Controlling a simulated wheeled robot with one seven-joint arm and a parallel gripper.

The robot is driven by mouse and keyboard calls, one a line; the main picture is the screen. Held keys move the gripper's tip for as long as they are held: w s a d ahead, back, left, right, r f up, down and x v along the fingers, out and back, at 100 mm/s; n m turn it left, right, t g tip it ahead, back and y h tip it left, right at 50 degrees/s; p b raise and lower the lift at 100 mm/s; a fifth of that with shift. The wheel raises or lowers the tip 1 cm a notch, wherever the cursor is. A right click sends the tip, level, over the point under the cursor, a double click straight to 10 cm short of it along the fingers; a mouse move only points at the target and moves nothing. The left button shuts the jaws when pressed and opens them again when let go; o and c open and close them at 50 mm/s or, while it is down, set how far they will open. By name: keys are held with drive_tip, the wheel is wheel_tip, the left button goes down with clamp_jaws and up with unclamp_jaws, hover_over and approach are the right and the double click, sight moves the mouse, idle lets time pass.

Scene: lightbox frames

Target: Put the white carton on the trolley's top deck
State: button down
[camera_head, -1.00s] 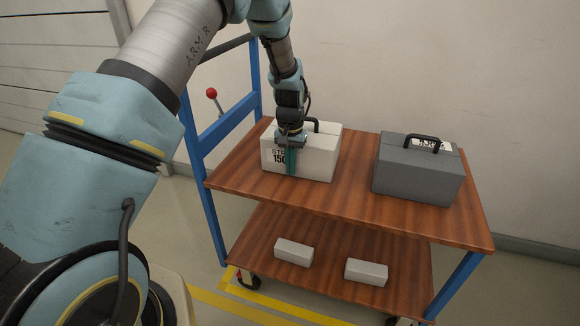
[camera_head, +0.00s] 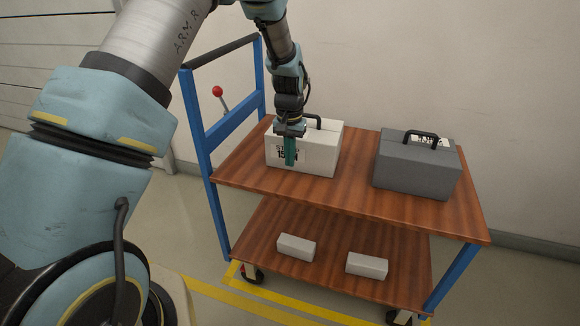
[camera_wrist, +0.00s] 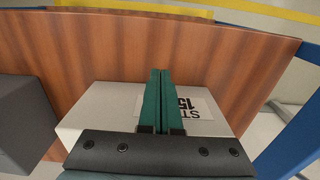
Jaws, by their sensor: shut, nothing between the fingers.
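A white box-shaped carton (camera_head: 322,161) with a black handle and a printed label stands upright on the trolley's wooden top deck (camera_head: 348,182), toward the handle end. It also shows in the wrist view (camera_wrist: 103,103). My gripper (camera_head: 290,163) points down at the label side of this carton, its green fingers together with nothing between them. In the wrist view the fingers (camera_wrist: 160,74) cover part of the label and reach past the carton's edge over bare wood. Whether they touch the carton, I cannot tell.
A grey case (camera_head: 415,168) with a black handle stands to the right on the top deck. Two small pale boxes (camera_head: 296,247) (camera_head: 366,265) lie on the lower deck (camera_head: 330,262). The blue push frame (camera_head: 203,150) rises at the left. Bare deck lies between carton and case.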

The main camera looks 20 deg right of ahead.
wheel_tip(320, 180, up, 6)
drive_tip(key=shift+f, duration=0.1)
idle(0.4)
drive_tip(key=a+r+n+p, duration=0.2)
drive_tip(key=a+r+p, duration=0.2)
drive_tip(key=a+r, duration=0.5)
drive_tip(key=a+r+n+p, duration=0.2)
drive_tip(key=a+r+p, duration=0.15)
drive_tip(key=a, duration=0.85)
drive_tip(key=s+a+r+n+p, duration=0.1)
drive_tip(key=s+a+r+p, duration=0.1)
drive_tip(key=s+a, duration=0.3)
drive_tip(key=s+a+r+n+t+p, duration=0.1)
drive_tip(key=s+a+r, duration=0.3)
drive_tip(key=a, duration=0.5)
drive_tip(key=shift+s+a+r+n+t+p, duration=0.15)
drive_tip(key=shift+s+r+n+t+p, duration=0.2)
drive_tip(key=shift+s+n, duration=0.3)
drive_tip(key=shift+w+f, duration=0.1)
drive_tip(key=shift+w, duration=0.05)
